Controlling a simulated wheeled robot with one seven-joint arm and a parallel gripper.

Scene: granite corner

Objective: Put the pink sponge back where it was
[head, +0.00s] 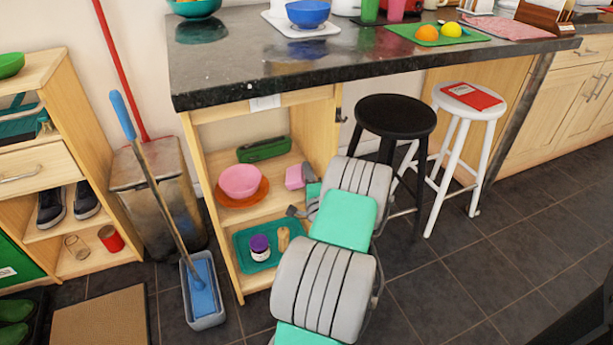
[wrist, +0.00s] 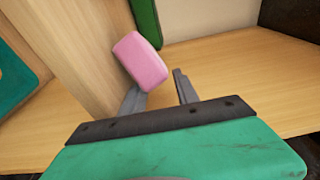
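The pink sponge (head: 295,177) is a small rounded block at the right side of the upper shelf in the wooden unit under the counter. In the wrist view the sponge (wrist: 141,60) lies at the tip of the left finger and covers that tip. My gripper (wrist: 158,88) has its two fingers apart, with a clear gap between them. The sponge is mostly left of and beyond this gap, not between the fingers. I cannot tell whether the left finger touches it. In the head view my arm hides part of the gripper.
A pink bowl (head: 240,181) on an orange plate (head: 243,194) and a green case (head: 264,150) share the upper shelf. Below, a teal tray (head: 246,263) holds a purple-lidded jar (head: 259,247). A black stool (head: 395,116) stands right of the unit.

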